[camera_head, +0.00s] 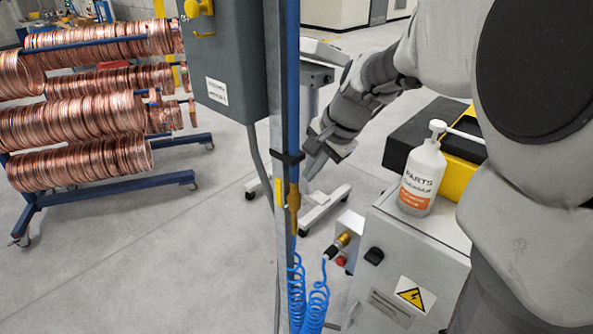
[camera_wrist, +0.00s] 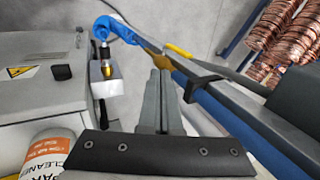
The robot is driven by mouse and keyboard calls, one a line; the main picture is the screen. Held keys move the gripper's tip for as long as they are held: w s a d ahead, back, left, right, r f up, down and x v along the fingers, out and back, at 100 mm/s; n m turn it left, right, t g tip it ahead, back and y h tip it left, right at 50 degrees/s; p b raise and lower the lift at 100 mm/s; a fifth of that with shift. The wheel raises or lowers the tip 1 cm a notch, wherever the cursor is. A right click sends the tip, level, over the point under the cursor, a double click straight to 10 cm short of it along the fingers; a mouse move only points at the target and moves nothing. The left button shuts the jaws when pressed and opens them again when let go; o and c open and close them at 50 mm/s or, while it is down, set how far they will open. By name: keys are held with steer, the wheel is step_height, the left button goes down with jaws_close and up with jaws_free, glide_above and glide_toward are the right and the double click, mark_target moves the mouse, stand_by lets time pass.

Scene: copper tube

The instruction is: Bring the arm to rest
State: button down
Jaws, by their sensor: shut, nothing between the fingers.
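My gripper (camera_head: 312,163) is at the end of my grey arm, which reaches in from the right in the head view. Its fingers point down and to the left, beside the upright post (camera_head: 281,120). In the wrist view my gripper (camera_wrist: 161,66) has its fingers together with nothing between them. The tips appear close to the brass fitting (camera_wrist: 157,56) on the post; I cannot tell whether they touch. The fitting (camera_head: 294,197) also shows in the head view.
A grey electrical box (camera_head: 222,75) stands left of the post. Blue coiled hoses (camera_head: 317,300) hang below. A grey cabinet (camera_head: 440,265) carries a white parts-cleaner bottle (camera_head: 422,178). A rack (camera_head: 110,187) with copper coils stands at the left. Open floor lies between rack and post.

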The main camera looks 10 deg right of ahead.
steer(key=s+r+n+t+h, duration=0.1)
steer(key=s+n, duration=0.9)
steer(key=s, duration=1.1)
step_height(320, 180, up, 2)
steer(key=shift+s+r+n+t+h, duration=0.1)
steer(key=shift+s+n+t+h, duration=0.2)
steer(key=shift+h, duration=0.6)
steer(key=shift+w, duration=0.1)
